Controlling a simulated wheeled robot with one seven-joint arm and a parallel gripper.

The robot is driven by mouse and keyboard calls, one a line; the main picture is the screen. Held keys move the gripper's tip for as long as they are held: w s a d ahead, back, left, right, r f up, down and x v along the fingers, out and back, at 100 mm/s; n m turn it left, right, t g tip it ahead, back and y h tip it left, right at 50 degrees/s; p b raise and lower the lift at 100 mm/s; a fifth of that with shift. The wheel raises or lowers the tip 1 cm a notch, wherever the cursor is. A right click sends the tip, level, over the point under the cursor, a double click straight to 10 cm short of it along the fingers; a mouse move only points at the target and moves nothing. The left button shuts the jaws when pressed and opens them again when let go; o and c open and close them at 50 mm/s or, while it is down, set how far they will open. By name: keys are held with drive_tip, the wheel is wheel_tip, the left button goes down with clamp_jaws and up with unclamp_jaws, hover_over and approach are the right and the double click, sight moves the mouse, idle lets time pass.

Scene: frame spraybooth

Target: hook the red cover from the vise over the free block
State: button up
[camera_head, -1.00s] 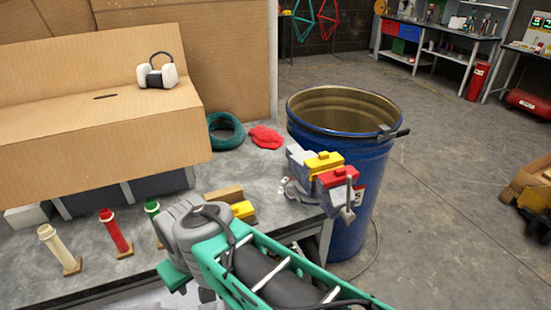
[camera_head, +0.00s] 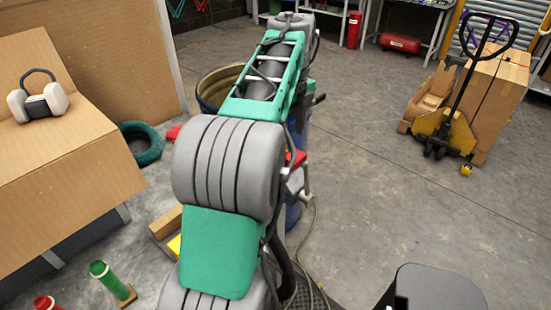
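The red cover (camera_head: 298,159) shows only as a small red patch just right of my arm's big grey joint. The vise that it sat on in the earlier view is mostly hidden behind my arm. I cannot tell which of these is the free block. My gripper is not visible; the arm stretches away from me and its far end hides it.
A blue drum with a tan rim (camera_head: 209,88) stands behind my arm. Open floor lies right, with a pallet jack (camera_head: 455,120) farther back.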

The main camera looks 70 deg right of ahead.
sight(288, 156)
drive_tip(key=f, duration=0.5)
drive_tip(key=f+p, duration=0.1)
drive_tip(key=f, duration=0.1)
drive_tip(key=shift+w+a+f, duration=0.1)
drive_tip(key=shift+w+f, duration=0.05)
drive_tip(key=shift+w, duration=0.1)
clamp_jaws()
